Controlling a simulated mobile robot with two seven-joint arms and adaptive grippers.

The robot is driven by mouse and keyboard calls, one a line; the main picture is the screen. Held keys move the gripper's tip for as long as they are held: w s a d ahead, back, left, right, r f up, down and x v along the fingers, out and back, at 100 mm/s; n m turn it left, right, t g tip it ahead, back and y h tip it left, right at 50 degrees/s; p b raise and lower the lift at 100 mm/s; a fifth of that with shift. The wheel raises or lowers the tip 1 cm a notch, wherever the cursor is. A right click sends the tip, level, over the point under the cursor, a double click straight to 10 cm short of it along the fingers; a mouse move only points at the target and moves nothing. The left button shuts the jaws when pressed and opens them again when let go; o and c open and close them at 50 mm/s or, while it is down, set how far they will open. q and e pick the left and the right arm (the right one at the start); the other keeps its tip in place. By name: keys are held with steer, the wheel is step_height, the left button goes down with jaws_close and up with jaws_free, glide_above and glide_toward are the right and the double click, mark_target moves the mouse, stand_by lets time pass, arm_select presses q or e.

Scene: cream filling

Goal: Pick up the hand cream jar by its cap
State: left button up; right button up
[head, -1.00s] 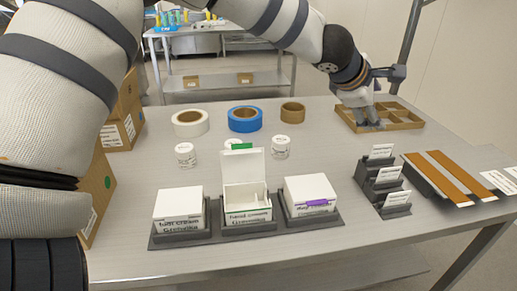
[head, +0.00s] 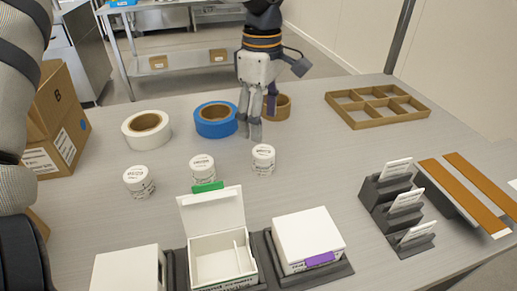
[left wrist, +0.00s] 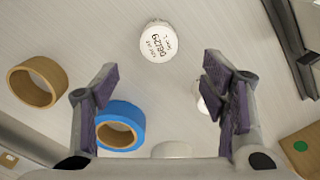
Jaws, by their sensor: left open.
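Three small white hand cream jars stand upright in a row on the table: a left one (head: 139,182), a middle one (head: 202,168) and a right one (head: 263,159). The right jar's round white cap (left wrist: 160,42) shows printed text in the left wrist view, ahead of the open fingers. Another jar (left wrist: 204,103) is partly hidden behind the right-hand finger there. My left gripper (head: 251,128) is open and empty, pointing down just behind the right jar in the head view, apart from it. My right gripper is out of view.
White tape (head: 146,130), blue tape (head: 216,119) and brown tape (head: 278,108) rolls stand behind the jars. An open white box (head: 216,258) stands in front, between closed boxes. A divided tray (head: 378,122) and a dark card stand (head: 385,190) are at right.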

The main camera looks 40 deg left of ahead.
mark_target(264, 151)
arm_select(q)
steer(key=f, duration=1.1)
steer(key=shift+w+d+f+b, duration=0.1)
steer(key=shift+d+b, duration=0.15)
steer(key=shift+b, duration=0.05)
steer(key=c, duration=1.3)
